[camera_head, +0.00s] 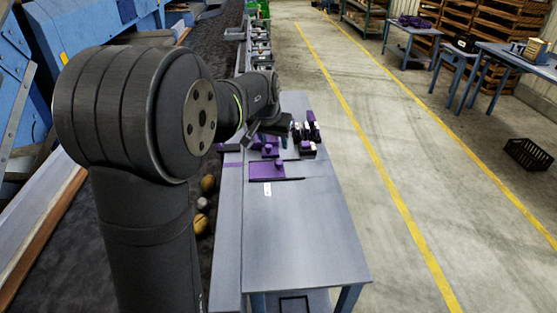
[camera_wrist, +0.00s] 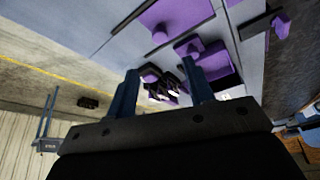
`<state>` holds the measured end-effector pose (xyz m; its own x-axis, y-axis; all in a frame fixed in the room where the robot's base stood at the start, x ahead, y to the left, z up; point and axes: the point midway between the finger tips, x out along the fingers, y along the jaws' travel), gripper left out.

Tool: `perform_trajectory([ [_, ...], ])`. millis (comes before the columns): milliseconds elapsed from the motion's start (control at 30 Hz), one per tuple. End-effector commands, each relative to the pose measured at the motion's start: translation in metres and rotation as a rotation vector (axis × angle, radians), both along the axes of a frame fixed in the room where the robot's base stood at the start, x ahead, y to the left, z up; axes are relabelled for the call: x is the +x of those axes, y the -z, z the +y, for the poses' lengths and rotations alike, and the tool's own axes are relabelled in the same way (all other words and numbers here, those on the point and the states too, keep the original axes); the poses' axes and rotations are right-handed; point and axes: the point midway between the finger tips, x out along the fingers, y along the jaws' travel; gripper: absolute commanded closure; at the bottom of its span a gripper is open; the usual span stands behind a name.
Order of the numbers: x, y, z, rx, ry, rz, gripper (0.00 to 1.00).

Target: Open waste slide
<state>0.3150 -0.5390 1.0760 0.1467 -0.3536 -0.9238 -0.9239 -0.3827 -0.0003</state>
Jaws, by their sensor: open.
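Purple slide plates with knobs lie on the grey table (camera_head: 300,240). The nearest purple plate (camera_head: 265,171) has a raised knob and a small white label beside it. A second purple plate (camera_head: 269,149) lies just behind it, close to my gripper. I cannot tell which one is the waste slide. My gripper (camera_head: 284,133) is above the far part of the table, apart from the near plate. In the wrist view my gripper (camera_wrist: 162,80) is open, with small black, white and purple parts (camera_wrist: 165,86) showing between its fingers. Purple plates (camera_wrist: 180,20) appear beyond them.
Black-and-purple blocks (camera_head: 307,148) stand right of my gripper. Several potatoes (camera_head: 203,204) lie on the dark belt left of the table. The near table surface is clear. Blue machinery (camera_head: 80,25) stands at left. A black crate (camera_head: 528,154) is on the floor at right.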

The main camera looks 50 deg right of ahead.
Motion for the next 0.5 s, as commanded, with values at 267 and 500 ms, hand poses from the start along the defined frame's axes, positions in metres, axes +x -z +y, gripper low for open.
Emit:
perform_trajectory([
  [267,0.009,0.059,-0.022,0.003,0.0,0.002,0.52],
  [500,0.015,0.093,-0.035,0.001,0.0,0.002,0.52],
])
